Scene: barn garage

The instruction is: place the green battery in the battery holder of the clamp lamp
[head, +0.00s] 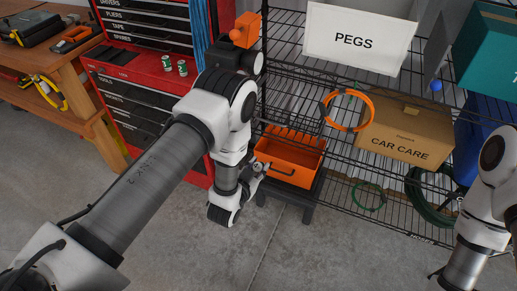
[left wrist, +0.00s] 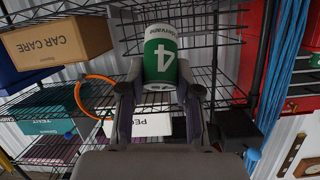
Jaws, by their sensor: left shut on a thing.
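My left gripper (head: 262,167) is in front of the orange open bin, low beside the wire rack. I cannot make out a battery holder. My right arm is at the right edge, its gripper out of view.
Two green-and-white cylinders (head: 174,65) stand on the red tool chest (head: 132,62). The wire rack (head: 300,75) holds a PEGS bin (head: 360,35), a CAR CARE box (head: 405,135) and an orange ring (head: 326,112). An orange bin (head: 290,158) sits low before it. The front floor is clear.

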